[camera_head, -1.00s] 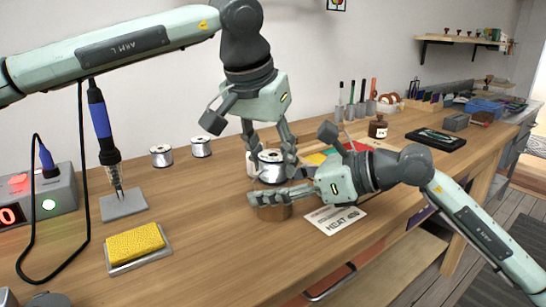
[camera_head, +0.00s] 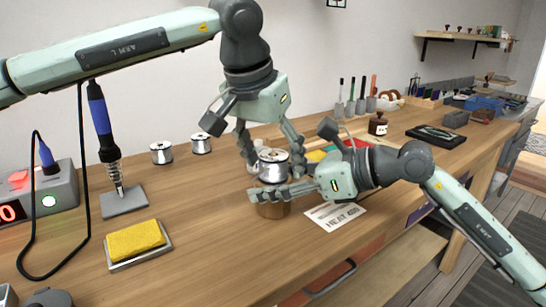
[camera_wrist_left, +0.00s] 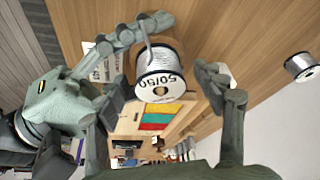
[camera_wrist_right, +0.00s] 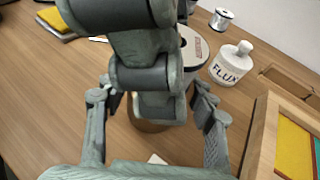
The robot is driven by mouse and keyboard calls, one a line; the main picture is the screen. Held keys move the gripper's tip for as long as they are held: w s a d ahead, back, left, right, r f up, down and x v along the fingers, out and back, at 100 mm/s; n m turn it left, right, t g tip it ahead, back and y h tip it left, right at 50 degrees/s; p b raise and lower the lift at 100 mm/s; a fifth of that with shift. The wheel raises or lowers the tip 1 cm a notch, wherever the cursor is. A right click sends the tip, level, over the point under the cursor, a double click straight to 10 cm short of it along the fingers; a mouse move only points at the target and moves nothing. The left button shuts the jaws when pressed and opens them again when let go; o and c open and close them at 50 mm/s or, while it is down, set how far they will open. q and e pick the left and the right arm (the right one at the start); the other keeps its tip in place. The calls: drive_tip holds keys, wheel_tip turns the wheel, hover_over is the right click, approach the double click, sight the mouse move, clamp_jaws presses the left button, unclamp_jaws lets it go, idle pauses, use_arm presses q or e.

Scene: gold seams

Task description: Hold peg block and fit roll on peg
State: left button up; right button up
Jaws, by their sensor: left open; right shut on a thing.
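A silver solder roll (camera_head: 273,168) stands upright directly above the round brown peg block (camera_head: 273,209), apparently resting on it. The peg is hidden. The roll's end marked 50/50 (camera_wrist_left: 160,86) faces the left wrist view. My left gripper (camera_head: 275,168) points down with its fingers open on either side of the roll, with gaps beside it. My right gripper (camera_head: 272,193) comes in low from the right and is shut on the peg block, which also shows in the right wrist view (camera_wrist_right: 150,127). Its front finger covers the join between roll and block.
A white flux bottle (camera_wrist_right: 228,65) stands close behind the roll. A printed card (camera_head: 335,214) lies to the right of the block. Two more rolls (camera_head: 161,153) stand at the back left. A yellow sponge (camera_head: 135,240) and soldering iron (camera_head: 103,130) are at the left.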

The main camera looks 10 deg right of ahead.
use_arm(q)
drive_tip(key=shift+o, duration=1.3)
drive_tip(key=shift+r, duration=3.55)
use_arm(e)
drive_tip(key=o, duration=1.4)
drive_tip(key=shift+s+d, duration=0.1)
